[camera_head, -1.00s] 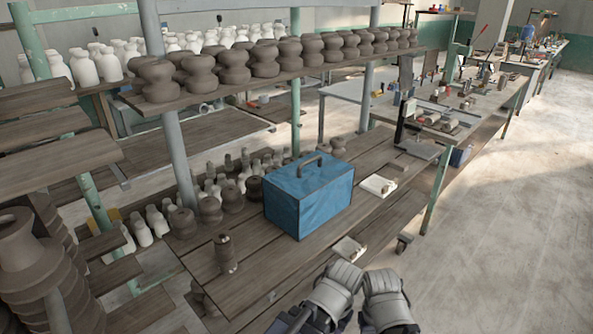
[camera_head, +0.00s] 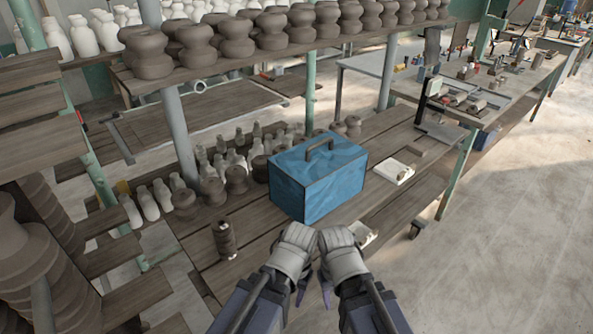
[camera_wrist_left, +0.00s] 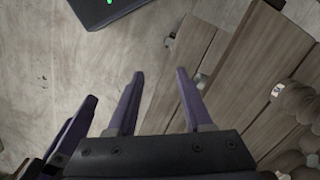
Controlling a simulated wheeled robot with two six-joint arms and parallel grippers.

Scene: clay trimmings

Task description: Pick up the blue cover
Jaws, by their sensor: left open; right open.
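The blue cover (camera_head: 335,190) is a box-shaped blue piece with dark edges and a dark handle (camera_head: 319,147) on top. It sits upright on the wooden shelf board in the head view, and what is under it is hidden. My left gripper (camera_head: 301,288) and my right gripper (camera_head: 325,287) hang side by side in front of the cover, nearer the camera, with their fingers pointing down and partly hidden by the wrists. In the left wrist view, my left gripper (camera_wrist_left: 159,88) is open and empty, above the floor beside the boards. The cover is not seen there.
Dark clay pots (camera_head: 236,180) and white bottles stand left of and behind the cover. A dark spool-like piece (camera_head: 224,238) stands at the front left. A white pad (camera_head: 394,171) lies to the right. An upper shelf (camera_head: 200,80) of pots overhangs behind. Open floor (camera_head: 520,250) lies at right.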

